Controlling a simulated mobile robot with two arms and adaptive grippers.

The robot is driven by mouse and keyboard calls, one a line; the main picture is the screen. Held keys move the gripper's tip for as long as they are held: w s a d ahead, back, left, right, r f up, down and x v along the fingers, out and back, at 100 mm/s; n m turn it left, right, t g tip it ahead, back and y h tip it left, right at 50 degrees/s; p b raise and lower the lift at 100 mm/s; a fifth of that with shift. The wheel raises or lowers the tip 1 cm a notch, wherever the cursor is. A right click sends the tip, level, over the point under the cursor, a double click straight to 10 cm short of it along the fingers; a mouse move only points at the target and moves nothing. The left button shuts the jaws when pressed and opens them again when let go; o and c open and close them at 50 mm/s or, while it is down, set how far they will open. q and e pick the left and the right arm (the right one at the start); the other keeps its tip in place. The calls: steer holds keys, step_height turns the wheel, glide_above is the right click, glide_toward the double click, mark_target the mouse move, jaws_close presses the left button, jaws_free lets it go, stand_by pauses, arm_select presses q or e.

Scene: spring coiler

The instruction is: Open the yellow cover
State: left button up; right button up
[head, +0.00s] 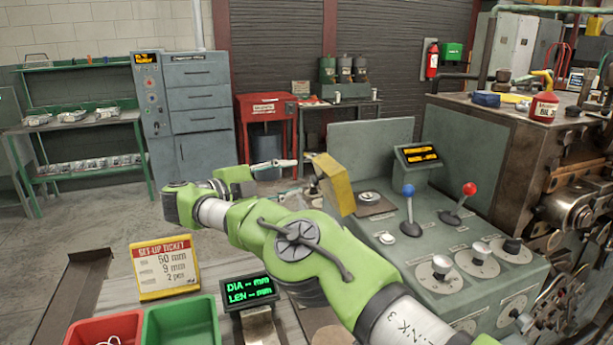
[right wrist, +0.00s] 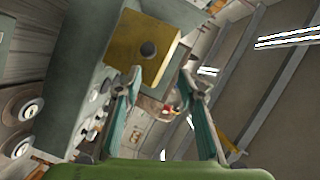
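The yellow cover (head: 338,184) stands raised and tilted at the left side of the grey console, beside a brownish plate with a round button (head: 369,198). In the right wrist view the cover (right wrist: 124,42) is a yellow plate with a dark round hole, just beyond the fingertips. My left gripper is not in view.
The console carries a blue-knobbed lever (head: 409,193), a red-knobbed lever (head: 466,196), several dials (head: 440,268) and a small display (head: 420,154). A set-up ticket (head: 165,266), red bin (head: 92,334) and green bin (head: 180,325) stand at the front left.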

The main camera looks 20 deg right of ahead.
steer(key=shift+v, duration=1.4)
steer(key=shift+a+f, duration=0.1)
